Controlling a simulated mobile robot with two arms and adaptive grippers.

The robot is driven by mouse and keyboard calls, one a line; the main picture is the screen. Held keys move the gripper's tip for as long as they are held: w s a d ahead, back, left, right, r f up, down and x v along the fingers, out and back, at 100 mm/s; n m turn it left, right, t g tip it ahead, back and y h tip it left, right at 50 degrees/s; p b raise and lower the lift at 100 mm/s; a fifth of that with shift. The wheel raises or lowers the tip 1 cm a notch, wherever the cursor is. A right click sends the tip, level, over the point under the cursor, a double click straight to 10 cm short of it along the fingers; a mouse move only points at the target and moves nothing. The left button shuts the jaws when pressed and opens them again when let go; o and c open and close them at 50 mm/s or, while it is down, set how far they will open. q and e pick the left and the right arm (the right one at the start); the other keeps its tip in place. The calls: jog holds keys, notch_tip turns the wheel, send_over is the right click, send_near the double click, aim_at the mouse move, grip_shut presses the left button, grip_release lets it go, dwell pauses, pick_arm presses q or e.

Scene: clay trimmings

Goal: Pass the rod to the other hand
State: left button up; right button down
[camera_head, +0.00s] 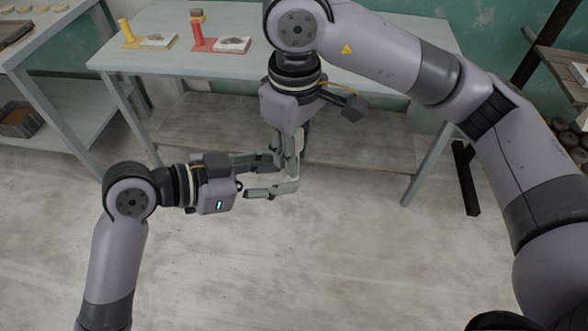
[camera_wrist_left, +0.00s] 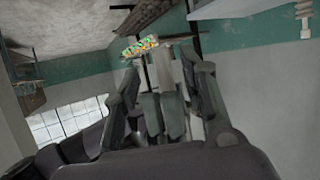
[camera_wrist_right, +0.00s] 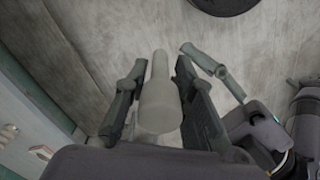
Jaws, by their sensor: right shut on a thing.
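The rod (camera_wrist_right: 158,105) is pale grey, with a thicker near part and a narrower far end. It lies between the fingers of my right gripper (camera_wrist_right: 157,75) in the right wrist view, which is shut on it. In the head view my right gripper (camera_head: 288,158) points down from above, and its fingers mostly hide the rod. My left gripper (camera_head: 287,174) reaches in from the left with its fingers spread apart, around or beside the right fingertips. In the left wrist view the left gripper (camera_wrist_left: 168,75) is open, with the right gripper's fingers between its own.
A pale table (camera_head: 370,95) stands behind, with a red cylinder (camera_head: 197,35) and a yellow cylinder (camera_head: 126,30) on coloured bases at its back left. A side shelf (camera_head: 45,45) stands at the left. The floor (camera_head: 340,255) below the grippers is clear.

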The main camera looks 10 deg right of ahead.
aim_at(297, 179)
pick_arm(q)
jog(key=shift+x, duration=2.15)
grip_shut()
pick_arm(e)
jog(key=shift+w, duration=0.1)
jog(key=c, duration=1.3)
grip_release()
